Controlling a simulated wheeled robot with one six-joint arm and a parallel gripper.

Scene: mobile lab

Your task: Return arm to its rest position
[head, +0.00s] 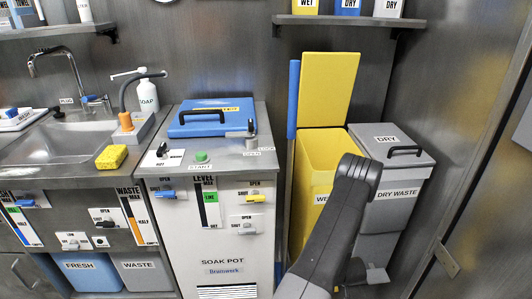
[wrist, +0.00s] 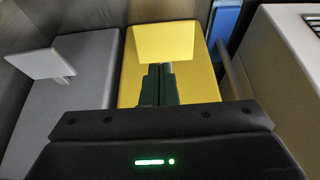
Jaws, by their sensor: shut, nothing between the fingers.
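My gripper (wrist: 158,70) shows in the wrist view with its two dark fingers together and nothing between them. Beyond the fingertips is the front of the yellow wet waste bin (wrist: 190,85), with a flat yellow pedal (wrist: 168,42) partly behind them; I cannot tell whether they touch it. In the head view my bent arm stands in front of the bins, and the gripper is hidden or below the picture. The wet waste bin (head: 318,160) has its yellow lid (head: 328,88) raised upright.
The grey dry waste bin (head: 395,150) stands closed to the right; its pedal (wrist: 55,60) sticks out in the wrist view. The soak pot cabinet (head: 225,235) with a closed blue lid (head: 212,124) is on the left. A metal wall (head: 470,150) bounds the right.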

